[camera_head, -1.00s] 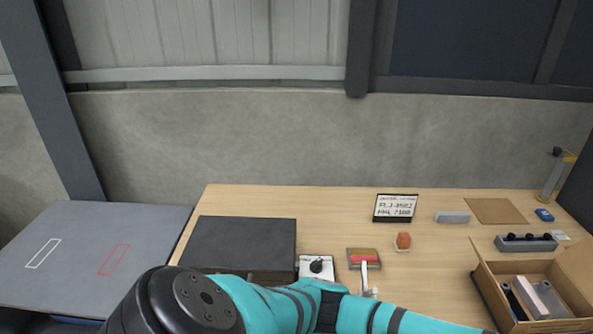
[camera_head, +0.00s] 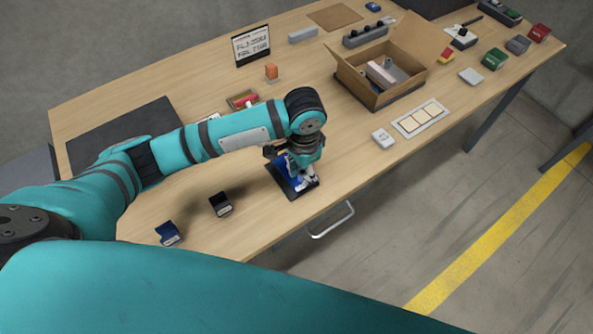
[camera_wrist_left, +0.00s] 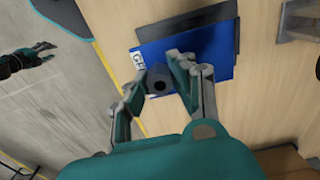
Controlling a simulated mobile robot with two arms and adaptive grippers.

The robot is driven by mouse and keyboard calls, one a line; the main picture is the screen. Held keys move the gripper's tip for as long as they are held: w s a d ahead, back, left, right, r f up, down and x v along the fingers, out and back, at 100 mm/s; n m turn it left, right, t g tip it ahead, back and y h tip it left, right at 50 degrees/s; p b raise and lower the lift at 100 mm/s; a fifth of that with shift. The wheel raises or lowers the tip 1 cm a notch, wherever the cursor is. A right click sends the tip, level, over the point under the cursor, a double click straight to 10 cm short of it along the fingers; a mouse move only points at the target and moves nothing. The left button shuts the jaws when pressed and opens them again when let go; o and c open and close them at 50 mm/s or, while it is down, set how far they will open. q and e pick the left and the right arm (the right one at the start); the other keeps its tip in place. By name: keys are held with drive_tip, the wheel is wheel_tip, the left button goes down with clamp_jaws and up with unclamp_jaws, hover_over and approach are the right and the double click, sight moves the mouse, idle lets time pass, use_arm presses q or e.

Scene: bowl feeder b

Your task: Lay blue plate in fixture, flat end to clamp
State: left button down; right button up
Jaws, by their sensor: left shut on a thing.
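My left gripper (camera_head: 306,180) points down over the front of the table. In the left wrist view its fingers (camera_wrist_left: 160,82) are shut on a dark grey round knob with a hole. The blue plate (camera_head: 290,163) is partly hidden by the gripper in the head view and lies over a dark flat base (camera_head: 277,176). I cannot tell whether they touch. A small fixture-like unit with a red strip (camera_head: 243,99) stands behind my forearm. My right gripper seems to show small (camera_wrist_left: 42,52) over the floor.
A black box (camera_head: 220,204) and a blue box (camera_head: 168,233) stand front left. An open carton (camera_head: 375,95) and a white card with pale squares (camera_head: 420,118) lie to the right. A dark slab (camera_head: 120,130) lies at left. The wood between is mostly clear.

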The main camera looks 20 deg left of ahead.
sight(298, 176)
use_arm(q)
drive_tip(key=shift+w+a+f, duration=0.1)
drive_tip(key=shift+w+a, duration=0.3)
drive_tip(key=shift+a, duration=0.3)
wheel_tip(298, 176, down, 4)
drive_tip(key=shift+r+p, duration=0.25)
drive_tip(key=shift+p, duration=0.25)
use_arm(e)
drive_tip(key=shift+s+a+r, duration=0.35)
drive_tip(key=shift+a+r, duration=0.15)
drive_tip(key=shift+a, duration=0.1)
use_arm(q)
drive_tip(key=shift+f, duration=0.15)
use_arm(e)
drive_tip(key=shift+w+d, duration=0.1)
drive_tip(key=shift+d, duration=0.15)
use_arm(q)
drive_tip(key=c, duration=1.1)
unclamp_jaws()
use_arm(e)
drive_tip(key=shift+d, duration=0.15)
use_arm(q)
wheel_tip(298, 176, up, 12)
drive_tip(key=b, duration=0.1)
drive_tip(key=shift+r, duration=0.2)
use_arm(e)
drive_tip(key=shift+a+f, duration=0.3)
drive_tip(key=shift+f, duration=0.4)
